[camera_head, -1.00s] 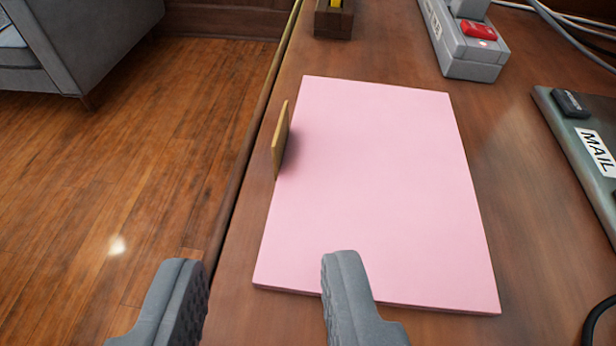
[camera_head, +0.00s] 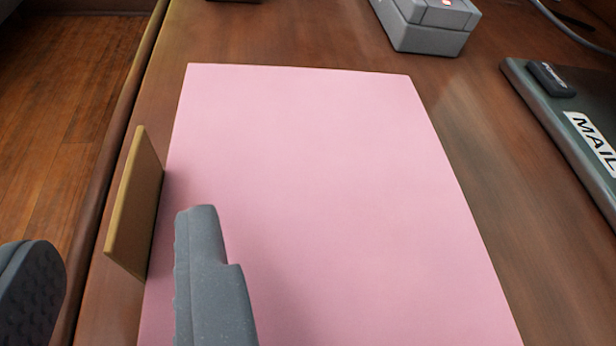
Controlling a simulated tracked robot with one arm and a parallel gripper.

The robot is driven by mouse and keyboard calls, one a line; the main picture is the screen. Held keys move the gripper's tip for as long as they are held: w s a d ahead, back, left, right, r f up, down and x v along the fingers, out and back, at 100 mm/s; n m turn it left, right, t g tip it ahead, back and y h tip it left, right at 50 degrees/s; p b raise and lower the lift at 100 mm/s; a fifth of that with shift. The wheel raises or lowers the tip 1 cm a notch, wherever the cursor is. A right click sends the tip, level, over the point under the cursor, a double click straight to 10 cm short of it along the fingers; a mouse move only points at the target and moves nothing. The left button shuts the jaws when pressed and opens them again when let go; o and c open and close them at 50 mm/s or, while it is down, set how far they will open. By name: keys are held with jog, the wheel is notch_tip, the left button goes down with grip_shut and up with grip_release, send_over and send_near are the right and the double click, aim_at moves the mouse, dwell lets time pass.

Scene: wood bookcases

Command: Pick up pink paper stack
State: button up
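The pink paper stack (camera_head: 330,190) lies flat on a wooden desk and fills the middle of the view. Its near edge is out of the frame. A thin tan upright plate (camera_head: 136,205) stands at the stack's left edge. My gripper (camera_head: 120,265) is open at the lower left. Its right finger is over the left part of the stack, and its left finger is off to the left, near the desk's edge. The tan plate shows between the two fingers, farther ahead. I cannot tell whether the right finger touches the paper.
A grey box-like device (camera_head: 425,25) stands at the back right. A dark green object with a "MAIL" label (camera_head: 575,130) lies at the right. The desk's left edge (camera_head: 110,150) drops to a wood floor (camera_head: 60,120). Bare desk shows between the stack and the green object.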

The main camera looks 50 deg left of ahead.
jog(key=shift+x, duration=1)
grip_shut()
jog(key=shift+r, duration=0.1)
